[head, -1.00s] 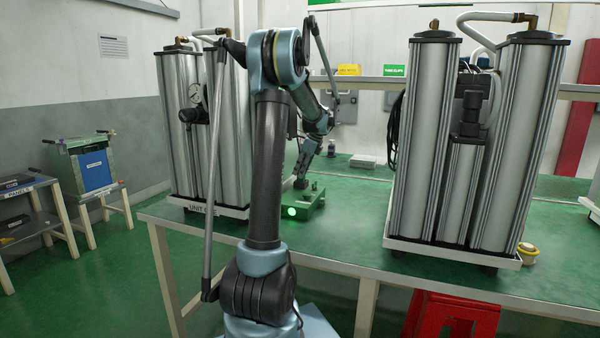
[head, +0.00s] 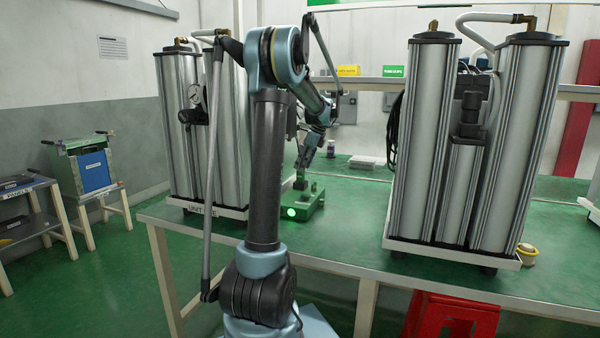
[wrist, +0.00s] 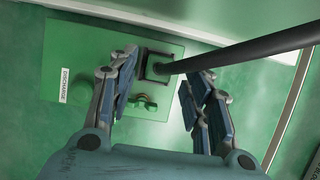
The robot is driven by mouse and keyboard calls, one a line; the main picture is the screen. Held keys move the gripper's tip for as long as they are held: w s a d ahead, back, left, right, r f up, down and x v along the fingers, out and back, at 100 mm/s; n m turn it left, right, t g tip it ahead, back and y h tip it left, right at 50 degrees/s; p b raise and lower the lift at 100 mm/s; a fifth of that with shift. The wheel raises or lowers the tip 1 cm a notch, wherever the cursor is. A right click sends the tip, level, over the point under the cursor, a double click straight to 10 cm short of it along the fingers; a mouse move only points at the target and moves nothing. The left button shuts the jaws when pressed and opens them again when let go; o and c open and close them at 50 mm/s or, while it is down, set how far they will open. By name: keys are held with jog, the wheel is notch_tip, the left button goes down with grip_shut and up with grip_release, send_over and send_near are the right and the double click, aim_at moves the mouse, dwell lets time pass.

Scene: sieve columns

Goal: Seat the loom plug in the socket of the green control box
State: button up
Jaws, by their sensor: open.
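The green control box (head: 312,205) stands on the green bench, with a lit green lamp on its near side. In the wrist view its top (wrist: 75,65) carries a "DISCHARGE" label. The black loom plug (wrist: 163,68) sits at the dark square socket (wrist: 146,62), upright as far as I can see; its exact depth is hard to tell. A thick black cable runs from it to the upper right. My gripper (wrist: 166,78) is open, its fingers apart on either side of the plug and cable. In the head view my gripper (head: 302,164) is above the box.
Tall silver column units stand left (head: 178,125) and right (head: 428,140) of the box on the bench. A white flat block (head: 362,162) and a small dark bottle (head: 331,149) lie behind. Bench surface right of the box is clear.

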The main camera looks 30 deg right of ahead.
jog(key=v, duration=0.8)
jog(key=shift+r, duration=0.2)
jog(key=shift+s+d, duration=0.1)
jog(key=shift+s, duration=0.05)
